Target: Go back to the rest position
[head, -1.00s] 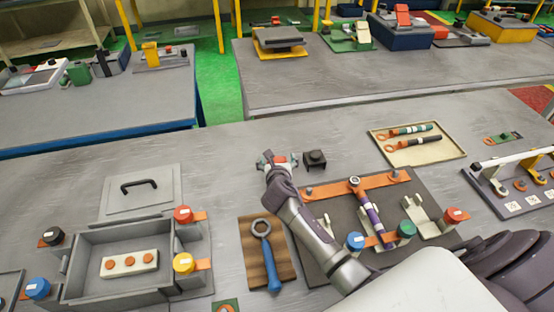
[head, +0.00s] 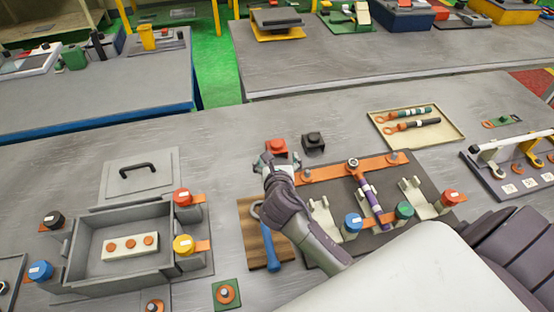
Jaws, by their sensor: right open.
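My right gripper (head: 275,160) is in the middle of the head view, its arm coming in from the lower right. It is open and holds nothing that I can see. It is just in front of a red block (head: 277,146), and a black block (head: 313,142) stands to the right. The wrist and forearm cover part of the blue-handled ring wrench (head: 268,243) and the left side of the dark board (head: 438,176). My left gripper is not in view.
A grey box (head: 83,245) with coloured terminals and its lid (head: 140,179) stand at left. The dark board carries an orange bar (head: 330,172) and a purple-handled tool (head: 366,190). A tray (head: 452,136) holds two tools.

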